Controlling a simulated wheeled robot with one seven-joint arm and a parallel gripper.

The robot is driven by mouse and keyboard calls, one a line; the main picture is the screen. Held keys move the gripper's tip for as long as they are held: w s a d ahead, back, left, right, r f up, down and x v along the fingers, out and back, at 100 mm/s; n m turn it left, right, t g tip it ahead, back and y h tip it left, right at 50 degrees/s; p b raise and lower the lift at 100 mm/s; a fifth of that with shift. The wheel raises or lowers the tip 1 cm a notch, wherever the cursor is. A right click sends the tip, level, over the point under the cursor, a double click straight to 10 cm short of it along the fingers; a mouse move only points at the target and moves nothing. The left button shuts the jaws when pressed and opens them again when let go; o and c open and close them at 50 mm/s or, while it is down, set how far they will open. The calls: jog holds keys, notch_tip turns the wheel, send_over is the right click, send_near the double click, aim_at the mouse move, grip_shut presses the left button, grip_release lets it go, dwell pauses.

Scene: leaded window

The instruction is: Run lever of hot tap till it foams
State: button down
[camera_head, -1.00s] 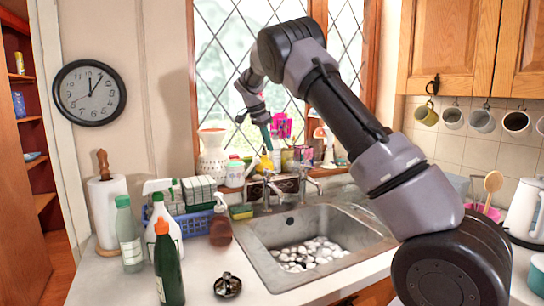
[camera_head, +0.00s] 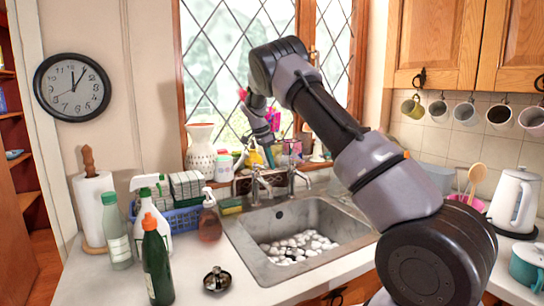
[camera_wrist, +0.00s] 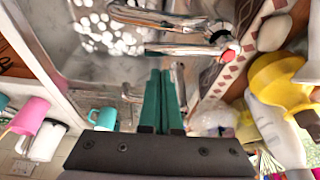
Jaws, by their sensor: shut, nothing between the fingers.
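Two chrome taps stand at the back of the sink (camera_head: 240,238): a left tap (camera_head: 258,188) and a right tap (camera_head: 294,180). In the wrist view, one tap (camera_wrist: 185,50) has a red mark (camera_wrist: 229,55) near its base end; I cannot tell surely which of the two it is in the head view. The other tap (camera_wrist: 150,14) shows above it. My gripper (camera_wrist: 162,74) has its two teal fingers together and empty, pointing at the red-marked tap. In the head view my gripper (camera_head: 270,152) hangs above and behind the taps. Contact is not clear. No foam shows.
White and dark pebbles (camera_head: 297,246) lie in the sink. Bottles, a blue basket (camera_head: 182,220) and a soap pump (camera_head: 209,226) crowd the left counter. A vase (camera_head: 199,148) and a yellow bottle (camera_wrist: 283,82) stand near the sill. A kettle (camera_head: 513,200) stands right.

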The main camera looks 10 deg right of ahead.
jog(key=shift+s+a+r, duration=0.15)
jog(key=shift+s+a, duration=0.1)
jog(key=shift+a, duration=0.3)
jog(key=shift+s+a+r, duration=0.15)
jog(key=shift+s+a, duration=0.05)
jog(key=shift+a, duration=0.3)
jog(key=shift+s+a, duration=0.25)
jog(key=shift+a, duration=0.45)
